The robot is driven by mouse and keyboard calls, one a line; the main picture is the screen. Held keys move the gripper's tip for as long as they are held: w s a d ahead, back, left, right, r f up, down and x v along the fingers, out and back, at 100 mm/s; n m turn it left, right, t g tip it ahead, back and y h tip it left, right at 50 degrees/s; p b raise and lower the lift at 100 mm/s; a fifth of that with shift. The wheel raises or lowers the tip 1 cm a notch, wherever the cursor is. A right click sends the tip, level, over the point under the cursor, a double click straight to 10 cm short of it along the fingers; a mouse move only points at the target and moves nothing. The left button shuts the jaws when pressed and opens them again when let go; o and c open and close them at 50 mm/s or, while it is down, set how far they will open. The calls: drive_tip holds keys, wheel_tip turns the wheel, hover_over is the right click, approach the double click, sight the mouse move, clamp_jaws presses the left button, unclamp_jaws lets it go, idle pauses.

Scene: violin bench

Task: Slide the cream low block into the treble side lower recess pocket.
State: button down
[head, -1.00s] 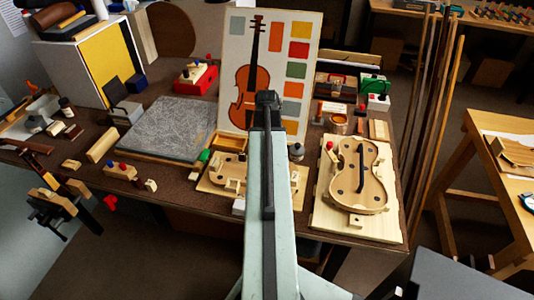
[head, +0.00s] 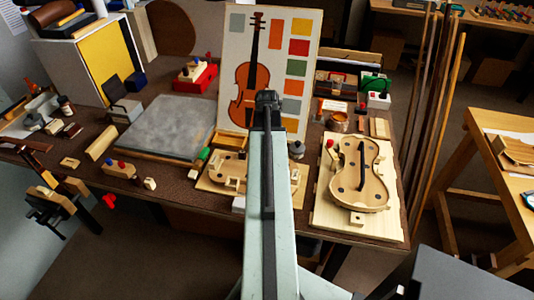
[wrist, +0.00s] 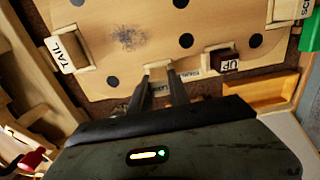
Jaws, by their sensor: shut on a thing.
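In the wrist view, my gripper (wrist: 160,80) is shut on the cream low block (wrist: 158,72), a small pale piece between the fingertips. The block is at the near edge of the violin-shaped wooden form (wrist: 150,30), by a notch there. I cannot tell how deep it sits in the pocket. A small printed label lies just right of the fingers, too small to read. The form also shows in the head view (head: 232,166), partly behind my arm, which hides the gripper and the block.
In the wrist view, a block marked TAIL (wrist: 62,54) sits at the form's left end. A dark block marked UP (wrist: 222,60) is right of the gripper, with an open wooden tray (wrist: 255,94) nearer. A second violin body (head: 360,175) lies on a board at the right.

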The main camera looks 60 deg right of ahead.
drive_tip(key=shift+f+b, duration=0.55)
drive_tip(key=shift+f, duration=0.05)
drive_tip(key=c, duration=1.1)
unclamp_jaws()
drive_tip(key=shift+r, duration=0.1)
drive_tip(key=shift+c, duration=0.2)
wheel_tip(320, 180, up, 8)
drive_tip(key=p, duration=0.8)
